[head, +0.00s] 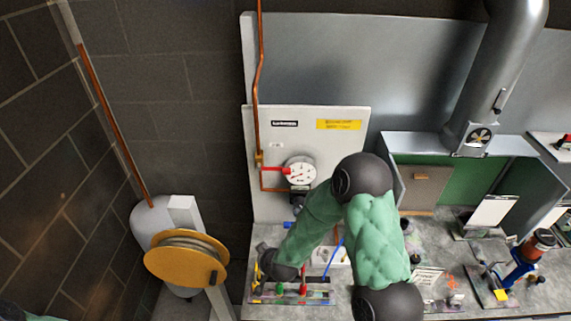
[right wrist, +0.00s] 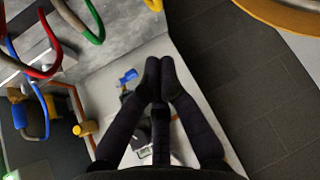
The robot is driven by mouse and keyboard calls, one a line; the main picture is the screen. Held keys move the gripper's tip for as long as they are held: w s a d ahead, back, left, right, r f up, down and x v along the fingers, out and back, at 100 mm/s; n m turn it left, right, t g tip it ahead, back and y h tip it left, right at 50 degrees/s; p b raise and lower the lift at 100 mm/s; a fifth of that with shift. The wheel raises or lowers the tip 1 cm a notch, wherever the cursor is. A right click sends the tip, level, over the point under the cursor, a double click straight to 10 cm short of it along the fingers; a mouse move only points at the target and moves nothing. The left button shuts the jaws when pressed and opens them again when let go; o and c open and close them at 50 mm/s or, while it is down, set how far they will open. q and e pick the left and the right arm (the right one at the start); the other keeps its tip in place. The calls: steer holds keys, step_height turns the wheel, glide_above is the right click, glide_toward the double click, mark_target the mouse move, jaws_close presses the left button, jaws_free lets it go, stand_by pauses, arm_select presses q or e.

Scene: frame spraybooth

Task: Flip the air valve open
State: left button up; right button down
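The air valve's red handle (head: 275,169) shows in the head view on the copper pipe at the left of the white wall panel, pointing sideways toward the round pressure gauge (head: 299,171). In the head view my right arm folds down in front of the bench, its dark gripper end (head: 268,261) low and left, below the valve and apart from it. In the right wrist view the right gripper (right wrist: 160,70) has its fingertips together with nothing visible between them. I cannot pick out the red handle surely there. My left gripper is out of view.
A yellow hose reel (head: 185,258) stands left of the bench. A tray with coloured parts (head: 303,288) lies under my right forearm. A dark regulator (head: 299,199) hangs below the gauge. Looped coloured hoses (right wrist: 50,60) hang at the upper left of the wrist view.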

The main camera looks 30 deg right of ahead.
steer(key=w+d+r+m+t+h, duration=0.1)
steer(key=d+r+h, duration=0.1)
steer(key=r, duration=0.7)
steer(key=w+d+r+m+t+h, duration=0.1)
steer(key=d+r, duration=0.4)
steer(key=r, duration=0.5)
steer(key=w+d+r+m+t+h, duration=0.1)
steer(key=w+d+r+t+h, duration=0.2)
steer(key=r, duration=0.6)
steer(key=shift+w+d+r+h, duration=0.2)
steer(key=shift+d+r+h, duration=0.2)
steer(key=shift+h, duration=0.3)
steer(key=shift+w+f, duration=0.1)
steer(key=shift+w, duration=0.05)
steer(key=p, duration=0.1)
glide_above(286, 169)
steer(key=s+a, duration=0.2)
steer(key=s, duration=0.1)
step_height(286, 169, down, 2)
steer(key=shift+w+d+f+p, duration=0.1)
steer(key=shift+w+f, duration=0.05)
steer(key=shift+f, duration=0.6)
steer(key=shift+w+d+f+p, duration=0.1)
steer(key=shift+f+p, duration=0.05)
steer(key=shift+f, duration=0.6)
steer(key=shift+w+d+f+p, duration=0.1)
steer(key=shift+w+f, duration=0.05)
steer(key=shift+f, duration=0.6)
